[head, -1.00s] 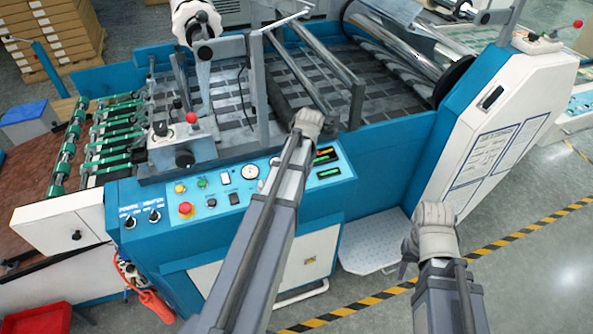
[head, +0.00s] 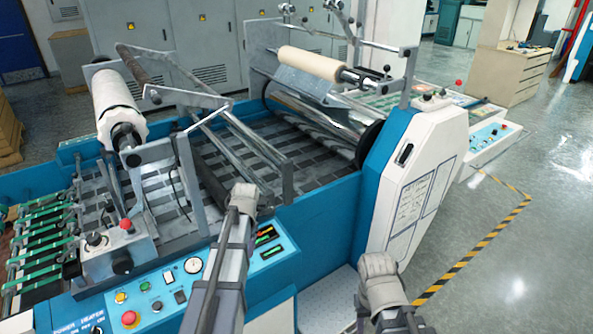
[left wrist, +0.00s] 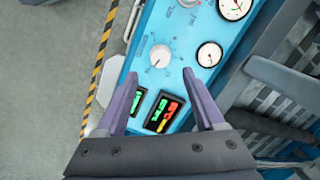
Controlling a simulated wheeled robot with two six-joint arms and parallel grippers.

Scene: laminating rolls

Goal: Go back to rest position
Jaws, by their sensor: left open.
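My left gripper (left wrist: 159,75) is open in the left wrist view, with nothing between its two fingers. It points at the blue control panel (left wrist: 178,50) of the laminating machine, with a white knob and two small lit displays between or near the fingers. In the head view my left wrist is over the right end of the panel (head: 158,292); its fingers are hidden there. I cannot tell whether they touch the panel. My right gripper (head: 379,268) hangs in front of the machine, clear of the white end housing (head: 425,170); its jaws cannot be made out.
A white roll (head: 117,105) and a cream roll (head: 312,62) are mounted on the machine. Metal bars stand above its slatted bed (head: 255,150). Grey floor (head: 515,260) lies open on the right beyond a yellow-black stripe. Grey cabinets (head: 205,45) stand behind.

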